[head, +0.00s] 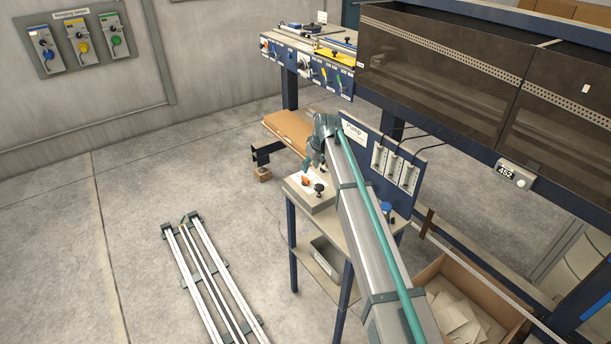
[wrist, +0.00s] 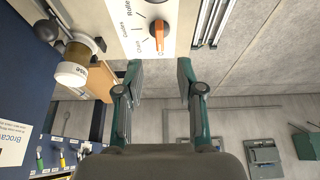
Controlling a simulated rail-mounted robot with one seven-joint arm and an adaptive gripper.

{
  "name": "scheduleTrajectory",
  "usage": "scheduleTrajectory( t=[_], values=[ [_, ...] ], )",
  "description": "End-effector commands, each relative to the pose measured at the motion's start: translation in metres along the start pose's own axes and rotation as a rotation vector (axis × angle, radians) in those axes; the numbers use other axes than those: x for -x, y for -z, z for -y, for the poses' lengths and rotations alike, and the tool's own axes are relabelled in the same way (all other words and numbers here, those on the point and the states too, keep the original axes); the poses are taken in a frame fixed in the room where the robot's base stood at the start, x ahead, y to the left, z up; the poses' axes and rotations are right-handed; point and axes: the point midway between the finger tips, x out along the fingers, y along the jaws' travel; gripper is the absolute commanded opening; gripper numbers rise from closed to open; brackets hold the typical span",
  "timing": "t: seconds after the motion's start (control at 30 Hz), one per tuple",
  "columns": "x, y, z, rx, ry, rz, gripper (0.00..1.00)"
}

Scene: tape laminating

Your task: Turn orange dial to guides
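The orange dial (head: 306,181) sits on a pale control box (head: 318,200) on the small stand in the head view. My gripper (head: 315,163) is just above and behind the dial in the head view. In the wrist view my gripper (wrist: 161,76) is open and empty. The dial lies beyond the fingertips, in line with the gap, and appears apart from them.
A black knob (head: 319,189) stands beside the dial on the box. A panel with grey sockets (head: 395,168) rises behind the stand. In the wrist view a brown and white cylinder (wrist: 75,62) is left of the fingers. Metal rails (head: 210,275) lie on the floor.

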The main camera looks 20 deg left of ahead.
Motion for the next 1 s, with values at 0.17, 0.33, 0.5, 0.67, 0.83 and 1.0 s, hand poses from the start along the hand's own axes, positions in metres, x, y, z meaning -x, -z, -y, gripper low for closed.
scheduleTrajectory(
  t=[0.17,0.33,0.5,0.67,0.83,1.0],
  values=[
    [-0.031,0.002,-0.001,-0.001,0.001,0.002,0.38],
    [-0.058,0.001,-0.001,-0.001,0.001,0.002,0.38],
    [-0.075,0.001,-0.001,-0.001,0.000,0.001,0.38],
    [-0.081,0.000,0.000,-0.001,0.000,0.000,0.38],
    [-0.082,0.000,0.000,-0.001,0.000,0.000,0.38],
    [-0.082,0.000,0.000,-0.001,-0.001,0.000,0.21]
  ],
)
